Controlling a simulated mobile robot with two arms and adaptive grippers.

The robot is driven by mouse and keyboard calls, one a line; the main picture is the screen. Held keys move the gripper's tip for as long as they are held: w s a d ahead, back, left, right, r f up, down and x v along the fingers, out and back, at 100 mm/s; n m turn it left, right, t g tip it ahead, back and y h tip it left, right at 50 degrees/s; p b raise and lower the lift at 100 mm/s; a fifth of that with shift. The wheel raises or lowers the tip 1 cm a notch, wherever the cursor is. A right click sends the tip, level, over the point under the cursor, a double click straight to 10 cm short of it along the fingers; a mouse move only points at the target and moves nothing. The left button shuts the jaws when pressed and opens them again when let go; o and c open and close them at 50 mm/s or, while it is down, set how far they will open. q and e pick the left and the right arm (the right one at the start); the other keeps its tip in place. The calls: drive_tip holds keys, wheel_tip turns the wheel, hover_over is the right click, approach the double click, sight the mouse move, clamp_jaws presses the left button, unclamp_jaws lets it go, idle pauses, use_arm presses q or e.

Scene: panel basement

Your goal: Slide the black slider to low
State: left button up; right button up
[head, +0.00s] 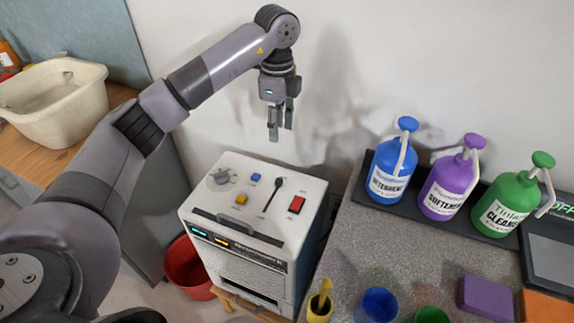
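The black slider (278,183) is on the sloped top panel of a white and grey machine (316,196) in the middle of the head view. Its dark knob is at the far end of a thin track that runs toward the front of the panel. The small labels by it are too small to read. My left gripper (281,123) hangs fingers down in the air, behind and above the panel near the wall. Its two fingers are apart with nothing between them, and it does not touch the slider. My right gripper is not in view.
Beside the slider are a grey dial (221,179), a blue button (255,177), a yellow button (240,199) and a red switch (297,203). Blue, purple and green pump bottles (449,186) stand on the right counter. A red bucket (186,268) is at lower left.

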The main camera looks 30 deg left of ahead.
use_arm(q)
drive_tip(key=s+f, duration=0.2)
drive_tip(key=p, duration=0.2)
hover_over(279, 180)
wheel_tip(279, 180, down, 7)
drive_tip(key=shift+f, duration=0.1)
wheel_tip(279, 180, down, 5)
drive_tip(key=shift+r, duration=0.15)
wheel_tip(279, 180, down, 2)
drive_tip(key=shift+f, duration=0.4)
clamp_jaws()
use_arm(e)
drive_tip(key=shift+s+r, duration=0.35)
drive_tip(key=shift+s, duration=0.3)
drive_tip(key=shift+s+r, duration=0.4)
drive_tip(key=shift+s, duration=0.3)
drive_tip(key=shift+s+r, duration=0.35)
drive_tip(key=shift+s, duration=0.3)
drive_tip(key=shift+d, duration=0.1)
